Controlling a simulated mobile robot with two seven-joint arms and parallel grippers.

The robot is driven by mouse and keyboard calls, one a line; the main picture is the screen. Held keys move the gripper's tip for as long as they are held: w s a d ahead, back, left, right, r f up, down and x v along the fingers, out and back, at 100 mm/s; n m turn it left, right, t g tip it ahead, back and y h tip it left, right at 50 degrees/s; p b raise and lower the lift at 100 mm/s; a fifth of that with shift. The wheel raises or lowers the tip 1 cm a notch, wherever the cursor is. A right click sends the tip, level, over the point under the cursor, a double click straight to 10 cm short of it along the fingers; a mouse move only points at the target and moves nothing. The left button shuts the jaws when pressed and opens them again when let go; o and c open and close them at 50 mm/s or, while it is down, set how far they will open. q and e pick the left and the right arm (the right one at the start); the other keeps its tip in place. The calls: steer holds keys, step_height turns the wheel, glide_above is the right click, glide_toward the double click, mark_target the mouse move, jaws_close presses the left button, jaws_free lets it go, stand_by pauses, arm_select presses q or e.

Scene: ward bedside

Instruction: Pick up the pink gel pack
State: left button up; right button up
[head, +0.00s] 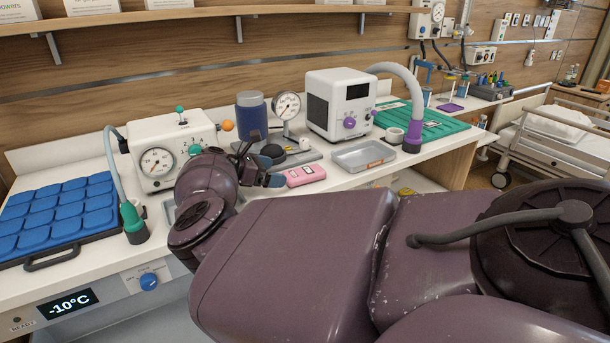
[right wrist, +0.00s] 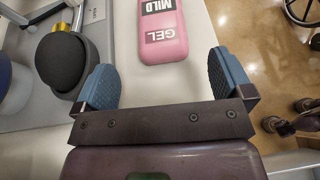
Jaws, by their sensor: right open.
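The pink gel pack (head: 305,175) lies flat on the white counter, near its front edge. In the right wrist view the pack (right wrist: 163,52) shows its dark labels reading "MILD" and "GEL"; its far end is cut off by the frame's top. My right gripper (right wrist: 166,80) is open and empty, its blue fingers spread wide, with the pack ahead of them and roughly centred between them. In the head view my right gripper (head: 266,168) is just left of the pack, partly hidden by its own wrist. My left gripper is not in view.
A black dome on a grey base (right wrist: 68,62) sits close to the left finger. A grey tray (head: 362,156) stands right of the pack, a gauge (head: 287,106) behind. Blue pads (head: 60,212) lie at left. The counter drops to the floor (right wrist: 265,60) on the right.

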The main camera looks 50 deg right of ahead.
mark_target(304, 175)
steer(key=shift+p+x, duration=0.4)
steer(key=shift+x, duration=2.4)
steer(key=shift+a+f, duration=0.1)
steer(key=c, duration=1.1)
